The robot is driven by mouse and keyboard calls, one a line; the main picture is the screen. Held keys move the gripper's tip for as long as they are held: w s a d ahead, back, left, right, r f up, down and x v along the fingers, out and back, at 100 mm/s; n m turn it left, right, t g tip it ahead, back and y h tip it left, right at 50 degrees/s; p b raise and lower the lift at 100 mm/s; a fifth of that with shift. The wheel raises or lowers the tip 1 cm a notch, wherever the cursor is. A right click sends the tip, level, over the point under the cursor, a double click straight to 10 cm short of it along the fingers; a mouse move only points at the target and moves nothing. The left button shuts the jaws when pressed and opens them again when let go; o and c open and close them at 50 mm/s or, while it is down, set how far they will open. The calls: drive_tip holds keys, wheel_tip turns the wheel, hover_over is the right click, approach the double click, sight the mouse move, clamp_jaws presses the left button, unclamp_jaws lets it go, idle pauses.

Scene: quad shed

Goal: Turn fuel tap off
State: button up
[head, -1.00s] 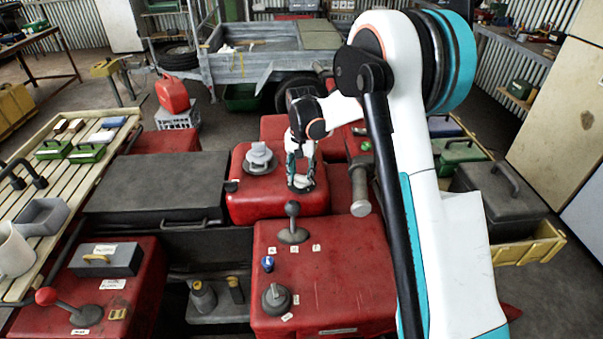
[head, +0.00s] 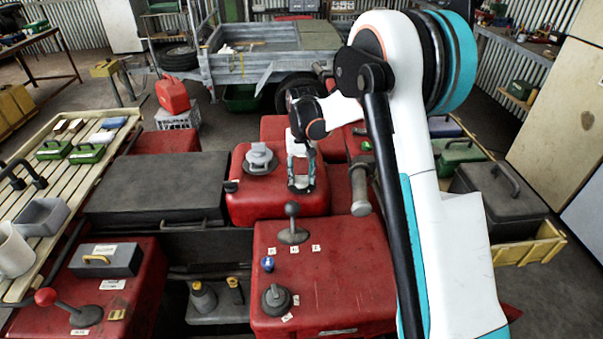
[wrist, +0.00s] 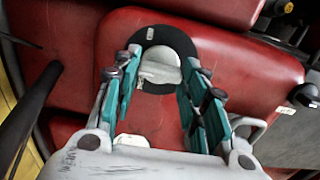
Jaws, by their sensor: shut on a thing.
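A pale grey knob (wrist: 158,68) on a round black disc (wrist: 180,38) sits on a red panel in the wrist view. I take it to be the fuel tap; no label on it can be read. My gripper (wrist: 160,82) has its teal fingers on both sides of the knob and is shut on it. In the head view my gripper (head: 301,182) points down at the right part of the middle red panel (head: 250,205). There the fingers mostly hide the knob, and its exact angle is unclear.
A grey round fitting (head: 260,160) stands just left of my gripper. A black-knobbed lever (head: 292,220), a blue knob (head: 268,264) and a dark dial (head: 276,298) are on the nearer red panel. A grey cylindrical grip (head: 361,188) is close on the right.

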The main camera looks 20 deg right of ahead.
sight(301, 177)
drive_tip(key=o, duration=1.1)
drive_tip(key=shift+c, duration=0.2)
drive_tip(key=shift+r, duration=0.15)
wheel_tip(301, 177, up, 12)
drive_tip(key=shift+s+f, duration=0.1)
drive_tip(key=shift+f, duration=0.1)
